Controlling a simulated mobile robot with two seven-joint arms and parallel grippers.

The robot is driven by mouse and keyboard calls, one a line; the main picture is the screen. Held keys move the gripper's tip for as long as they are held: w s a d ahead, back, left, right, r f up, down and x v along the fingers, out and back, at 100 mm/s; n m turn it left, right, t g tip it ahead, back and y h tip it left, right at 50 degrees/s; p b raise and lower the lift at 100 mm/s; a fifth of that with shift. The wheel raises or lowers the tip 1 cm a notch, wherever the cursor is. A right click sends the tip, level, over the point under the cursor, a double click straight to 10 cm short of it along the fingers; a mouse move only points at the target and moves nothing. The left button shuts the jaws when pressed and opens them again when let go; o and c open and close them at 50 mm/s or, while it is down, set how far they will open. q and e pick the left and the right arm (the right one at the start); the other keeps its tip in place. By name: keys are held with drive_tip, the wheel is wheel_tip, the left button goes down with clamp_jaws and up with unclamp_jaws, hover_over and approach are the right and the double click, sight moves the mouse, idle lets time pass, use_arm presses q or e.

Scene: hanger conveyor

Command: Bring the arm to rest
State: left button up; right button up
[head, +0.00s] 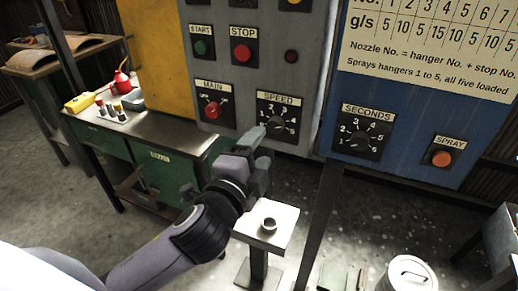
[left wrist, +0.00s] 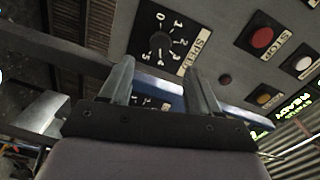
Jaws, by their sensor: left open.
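My left gripper (head: 262,152) is in front of the grey control panel (head: 225,75), just below and left of the SPEED dial (head: 278,125). In the left wrist view its two fingers (left wrist: 160,85) stand apart with nothing between them. The SPEED dial shows beyond the fingertips in the left wrist view (left wrist: 160,42). No contact between gripper and dial is visible. My right gripper is not in either view.
The MAIN switch (head: 212,110), green START button (head: 204,46) and red STOP button (head: 242,53) are on the panel. A blue panel (head: 400,155) with a SECONDS dial (head: 360,142) is at right. A small pedestal (head: 285,226) stands below the gripper. A green workbench (head: 165,165) is at left.

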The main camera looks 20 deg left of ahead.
use_arm(q)
drive_tip(key=s+f+n+g+h, duration=0.1)
drive_tip(key=s+f+n+g, duration=0.15)
drive_tip(key=f, duration=0.55)
drive_tip(key=s+f+n+g+h, duration=0.1)
drive_tip(key=s+f+n+g, duration=0.15)
drive_tip(key=f, duration=0.65)
drive_tip(key=s+a+f+n+g, duration=0.2)
drive_tip(key=s+a+f+n, duration=0.2)
drive_tip(key=s+f+n, duration=0.4)
drive_tip(key=s+f, duration=0.4)
drive_tip(key=f, duration=0.1)
drive_tip(key=shift+a+f+n, duration=0.15)
drive_tip(key=shift+f+n, duration=0.05)
drive_tip(key=shift+n, duration=0.2)
